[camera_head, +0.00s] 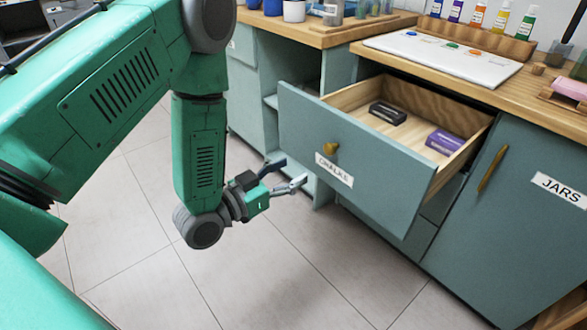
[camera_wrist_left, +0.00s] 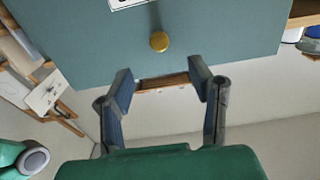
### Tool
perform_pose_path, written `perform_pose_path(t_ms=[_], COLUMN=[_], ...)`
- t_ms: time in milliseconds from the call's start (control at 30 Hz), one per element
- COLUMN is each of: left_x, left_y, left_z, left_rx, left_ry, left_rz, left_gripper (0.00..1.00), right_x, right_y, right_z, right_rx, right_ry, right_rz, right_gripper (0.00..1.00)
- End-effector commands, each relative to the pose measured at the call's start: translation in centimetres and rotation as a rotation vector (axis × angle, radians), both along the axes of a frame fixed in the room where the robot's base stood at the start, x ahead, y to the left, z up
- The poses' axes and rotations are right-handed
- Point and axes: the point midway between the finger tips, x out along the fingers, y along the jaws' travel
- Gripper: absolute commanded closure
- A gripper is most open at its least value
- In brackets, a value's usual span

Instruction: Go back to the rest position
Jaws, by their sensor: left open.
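My left gripper (camera_head: 288,174) hangs in front of the cabinet, near the lower left of the open drawer (camera_head: 352,152). It is open with nothing between its fingers. In the left wrist view, the open fingers (camera_wrist_left: 162,88) show below the drawer's round brass knob (camera_wrist_left: 159,41), apart from it. The drawer front carries a "CHALKS" label (camera_head: 334,171) and a knob. Inside the drawer lie a black box (camera_head: 387,113) and a purple box (camera_head: 444,142). My right gripper is not in view.
The wooden counter (camera_head: 328,35) holds a white palette board (camera_head: 440,57), several paint bottles and cups. A cabinet door labelled "JARS" (camera_head: 560,188) is shut, right of the drawer. The tiled floor (camera_head: 270,275) below my left gripper is clear.

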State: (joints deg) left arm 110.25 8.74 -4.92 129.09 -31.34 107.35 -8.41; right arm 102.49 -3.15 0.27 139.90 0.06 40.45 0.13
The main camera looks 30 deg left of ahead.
Motion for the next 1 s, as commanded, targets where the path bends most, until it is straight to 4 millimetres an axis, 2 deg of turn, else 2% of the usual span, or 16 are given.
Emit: perform_pose_path(t_ms=[267, 367, 433, 467, 567, 600, 700, 833, 900, 1000], left_x=[-0.1, -0.8, -2.1, -3.0, -7.5, -9.8, -16.0, -22.6, -24.9, -26.7], left_y=[-0.1, -0.5, -0.8, -0.9, -0.8, -0.7, -0.1, 0.6, 0.8, 1.0], left_z=[-0.2, -2.0, -4.4, -5.6, -10.0, -11.5, -14.0, -15.1, -15.2, -15.2], left_rx=[0.004, 0.030, 0.065, 0.084, 0.150, 0.177, 0.232, 0.279, 0.295, 0.306], left_ry=[0.014, 0.117, 0.262, 0.340, 0.639, 0.762, 1.048, 1.316, 1.405, 1.476], left_rz=[0.000, 0.008, 0.021, 0.029, 0.068, 0.087, 0.139, 0.197, 0.218, 0.237], left_gripper=[0.52, 0.52, 0.52, 0.52, 0.52, 0.52, 0.52, 0.52, 0.52, 0.52], right_x=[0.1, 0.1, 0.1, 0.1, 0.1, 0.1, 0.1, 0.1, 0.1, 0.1], right_y=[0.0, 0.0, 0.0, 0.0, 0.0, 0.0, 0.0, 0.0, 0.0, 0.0], right_z=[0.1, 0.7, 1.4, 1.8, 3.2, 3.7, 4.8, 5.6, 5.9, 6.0], right_rx=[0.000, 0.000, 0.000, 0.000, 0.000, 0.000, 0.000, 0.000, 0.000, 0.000], right_ry=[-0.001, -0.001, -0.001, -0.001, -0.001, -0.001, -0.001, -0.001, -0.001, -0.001], right_rz=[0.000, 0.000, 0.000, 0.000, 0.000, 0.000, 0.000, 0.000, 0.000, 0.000], right_gripper=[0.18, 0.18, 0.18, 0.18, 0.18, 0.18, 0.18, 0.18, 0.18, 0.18])
